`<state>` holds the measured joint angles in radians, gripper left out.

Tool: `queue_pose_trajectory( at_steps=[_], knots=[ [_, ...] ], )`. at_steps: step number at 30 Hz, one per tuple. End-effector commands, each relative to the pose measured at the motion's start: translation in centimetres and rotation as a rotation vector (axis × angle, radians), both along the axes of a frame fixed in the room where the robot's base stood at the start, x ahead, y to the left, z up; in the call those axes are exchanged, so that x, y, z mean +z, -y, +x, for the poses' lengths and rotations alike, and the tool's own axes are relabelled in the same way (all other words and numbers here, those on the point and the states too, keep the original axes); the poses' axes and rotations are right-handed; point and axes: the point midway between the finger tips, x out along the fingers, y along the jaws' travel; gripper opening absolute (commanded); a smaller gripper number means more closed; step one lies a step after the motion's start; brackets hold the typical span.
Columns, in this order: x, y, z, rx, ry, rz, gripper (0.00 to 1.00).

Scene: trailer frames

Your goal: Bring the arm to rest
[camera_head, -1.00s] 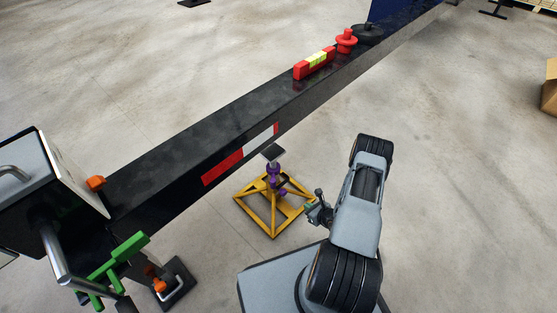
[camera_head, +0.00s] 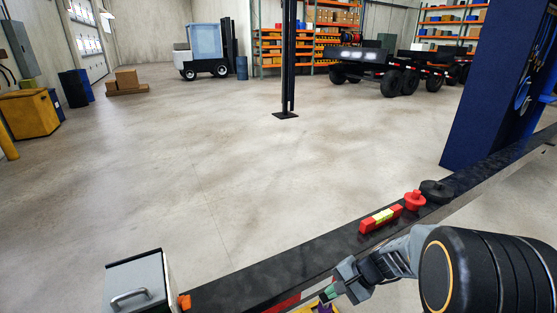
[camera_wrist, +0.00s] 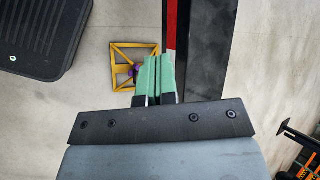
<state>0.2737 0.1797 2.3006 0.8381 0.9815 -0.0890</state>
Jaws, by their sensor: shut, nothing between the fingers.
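My gripper (camera_head: 329,293) is low in the head view, beside the near side of the black beam. My arm reaches to it from the lower right corner. In the wrist view its green-padded fingers (camera_wrist: 158,77) are together, with nothing held. They point over the floor between the yellow stand (camera_wrist: 118,82) and the black beam (camera_wrist: 207,45). A purple part (camera_wrist: 135,70) sits on the stand, partly hidden by the fingers. No contact with the beam or stand is visible. The stand is mostly cut off in the head view.
On the beam (camera_head: 290,262) lie a red block with a yellow label (camera_head: 381,219), a red knobbed piece (camera_head: 414,200) and a black round piece (camera_head: 437,191). A grey box with a handle (camera_head: 138,284) is at lower left. A dark post (camera_head: 288,60) stands beyond; open floor lies between.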

Motion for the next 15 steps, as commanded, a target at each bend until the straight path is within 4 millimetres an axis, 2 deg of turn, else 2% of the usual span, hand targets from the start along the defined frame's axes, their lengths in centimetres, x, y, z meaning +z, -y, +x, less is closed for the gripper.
queue_pose_trajectory(
  at_steps=[1,6,9,12,15],
  knots=[
    [5.1,-0.5,-1.2,0.098,0.059,-0.084,0.00],
    [13.6,-0.3,-4.8,0.366,0.220,-0.358,0.00],
    [17.4,0.3,-6.3,0.476,0.306,-0.498,0.00],
    [20.3,0.8,-7.3,0.554,0.377,-0.611,0.00],
    [22.3,1.3,-8.0,0.605,0.431,-0.695,0.00]
  ],
)
